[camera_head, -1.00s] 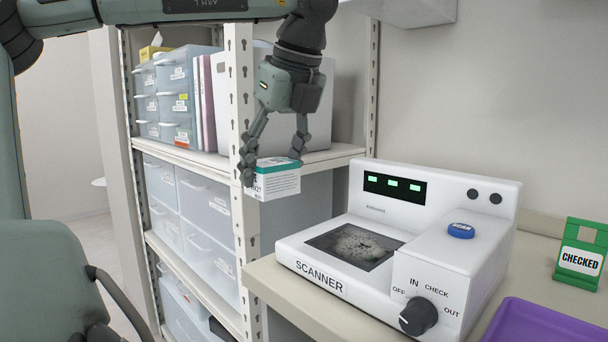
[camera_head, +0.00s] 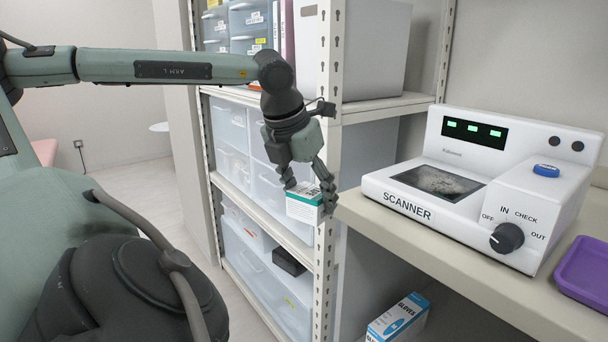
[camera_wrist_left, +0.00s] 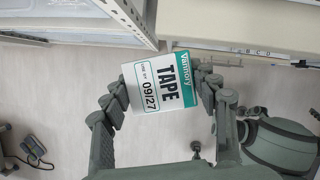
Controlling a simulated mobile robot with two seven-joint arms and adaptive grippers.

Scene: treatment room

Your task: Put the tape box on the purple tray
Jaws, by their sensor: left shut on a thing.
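My left gripper (camera_head: 308,190) is shut on the tape box (camera_head: 303,207), a small white box with a teal band. In the left wrist view the box (camera_wrist_left: 160,83) sits between the two fingers and its label reads "TAPE" and "09/27". The gripper hangs in the air in front of the shelf post, left of the counter's end. The purple tray (camera_head: 582,272) lies on the counter at the right edge of the head view, partly cut off. My right gripper is not in view.
A white scanner (camera_head: 480,190) with a dial and blue button stands on the counter (camera_head: 425,250), between the box and the tray. A shelf post (camera_head: 328,120) stands close behind the gripper. A gloves box (camera_head: 398,318) sits low under the counter.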

